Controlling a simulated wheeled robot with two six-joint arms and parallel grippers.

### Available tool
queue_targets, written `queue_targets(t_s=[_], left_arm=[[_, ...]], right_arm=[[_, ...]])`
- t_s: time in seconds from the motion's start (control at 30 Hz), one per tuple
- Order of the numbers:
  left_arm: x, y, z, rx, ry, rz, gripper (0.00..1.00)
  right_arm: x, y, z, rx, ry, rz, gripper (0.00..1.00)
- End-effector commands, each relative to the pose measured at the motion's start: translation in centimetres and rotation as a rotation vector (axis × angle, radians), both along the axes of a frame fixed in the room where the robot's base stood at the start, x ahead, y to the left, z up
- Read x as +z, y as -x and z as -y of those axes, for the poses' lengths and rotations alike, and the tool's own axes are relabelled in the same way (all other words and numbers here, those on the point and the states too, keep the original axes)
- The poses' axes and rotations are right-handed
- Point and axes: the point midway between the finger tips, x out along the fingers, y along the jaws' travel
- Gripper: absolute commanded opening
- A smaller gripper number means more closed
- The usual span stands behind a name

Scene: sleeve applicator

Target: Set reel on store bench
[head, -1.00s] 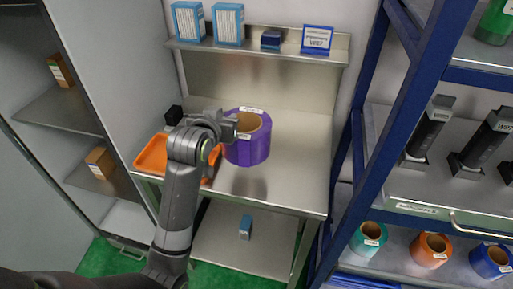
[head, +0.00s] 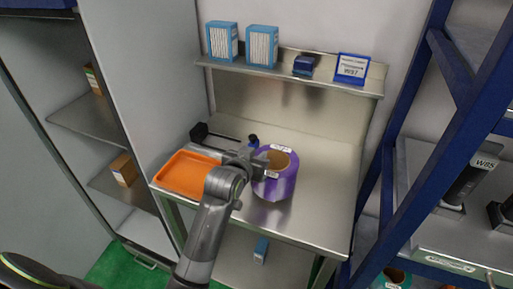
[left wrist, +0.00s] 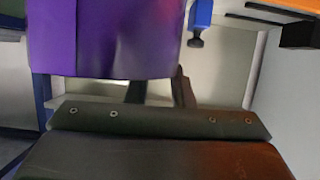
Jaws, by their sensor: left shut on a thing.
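The purple reel (head: 275,178) with a brown core is at the front middle of the steel store bench (head: 322,188) in the head view. It stands upright, at or just above the bench top; I cannot tell whether it touches. My left gripper (head: 262,166) is shut on the reel's left side, at its wall. In the left wrist view the reel (left wrist: 105,38) fills the upper left, close to the gripper body. My right gripper is not in view.
An orange tray (head: 187,173) lies on the bench left of the reel. A dark device and a small blue-topped item (head: 253,140) stand behind. A shelf above holds blue-white boxes (head: 262,46) and a W97 sign (head: 352,68). A blue rack (head: 405,150) stands right. The bench's right side is clear.

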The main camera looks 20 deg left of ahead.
Motion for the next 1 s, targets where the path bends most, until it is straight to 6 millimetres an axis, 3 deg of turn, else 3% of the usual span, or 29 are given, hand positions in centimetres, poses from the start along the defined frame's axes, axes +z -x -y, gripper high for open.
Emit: queue_targets(t_s=[0.2,0.47,0.5,0.63,1.0], left_arm=[[-1.8,-0.1,0.1,0.000,0.005,0.008,0.00],[-2.0,-0.1,0.1,-0.001,0.004,0.010,0.00],[-2.4,0.0,0.0,0.000,0.001,-0.001,0.24],[-2.4,0.0,0.0,0.000,0.001,-0.001,0.41],[-2.3,0.2,0.0,0.000,0.001,-0.001,0.43]], right_arm=[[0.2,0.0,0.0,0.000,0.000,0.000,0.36],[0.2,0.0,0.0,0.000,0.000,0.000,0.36],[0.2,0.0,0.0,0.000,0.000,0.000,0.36],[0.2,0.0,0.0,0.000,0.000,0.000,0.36],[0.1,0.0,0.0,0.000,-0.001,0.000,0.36]])
